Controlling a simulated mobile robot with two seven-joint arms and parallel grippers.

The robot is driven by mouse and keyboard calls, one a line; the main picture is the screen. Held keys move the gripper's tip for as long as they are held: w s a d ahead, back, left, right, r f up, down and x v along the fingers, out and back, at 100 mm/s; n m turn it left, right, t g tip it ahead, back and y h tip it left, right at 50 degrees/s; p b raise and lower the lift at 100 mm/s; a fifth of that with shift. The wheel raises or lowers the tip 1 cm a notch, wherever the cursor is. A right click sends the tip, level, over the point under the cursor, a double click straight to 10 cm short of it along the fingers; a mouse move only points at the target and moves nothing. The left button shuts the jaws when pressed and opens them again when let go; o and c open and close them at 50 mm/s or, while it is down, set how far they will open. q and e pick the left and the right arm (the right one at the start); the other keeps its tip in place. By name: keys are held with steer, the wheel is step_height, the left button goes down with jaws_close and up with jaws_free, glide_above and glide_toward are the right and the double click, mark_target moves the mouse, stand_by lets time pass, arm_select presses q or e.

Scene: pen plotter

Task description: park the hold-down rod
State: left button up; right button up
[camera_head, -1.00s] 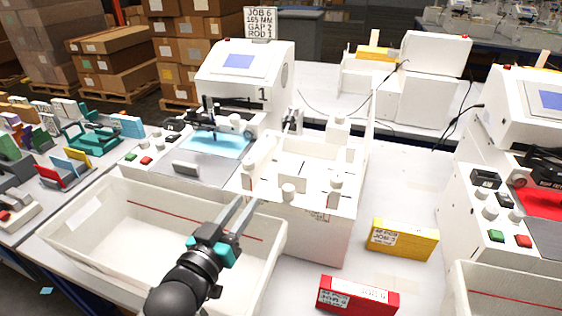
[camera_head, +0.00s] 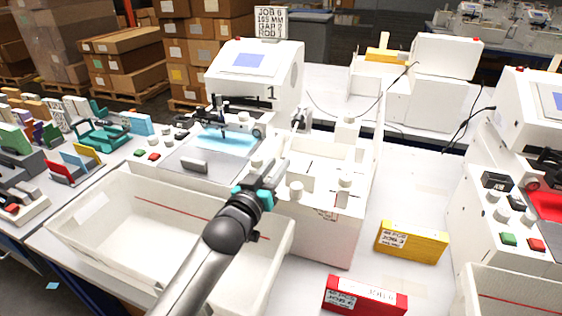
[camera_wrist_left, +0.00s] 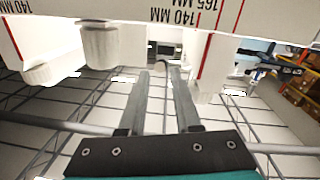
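The white open-topped box (camera_head: 325,240) with several white knobbed posts, such as the near post (camera_head: 296,190), stands at the middle of the bench. I cannot clearly make out the hold-down rod; a small grey-and-dark part (camera_head: 299,119) shows at the box's far left corner. My left gripper (camera_head: 280,168) is over the box's near left side, close to the posts. Its fingers (camera_wrist_left: 160,80) are apart with nothing seen held between them. The left wrist view is upside down and shows a post (camera_wrist_left: 100,45) and red-lined 140 and 165 MM marks. My right gripper is out of view.
The plotter (camera_head: 255,75) marked 1 stands behind, under a sign (camera_head: 270,22) reading JOB 6, 165 MM. A white bin (camera_head: 150,275) lies at the front left. Yellow (camera_head: 411,241) and red (camera_head: 364,296) boxes lie to the right, with clear bench behind them.

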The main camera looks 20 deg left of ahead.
arm_select(q)
steer(key=shift+w+d, duration=0.15)
steer(key=shift+w, duration=1.3)
steer(key=shift+c, duration=0.2)
jaws_close()
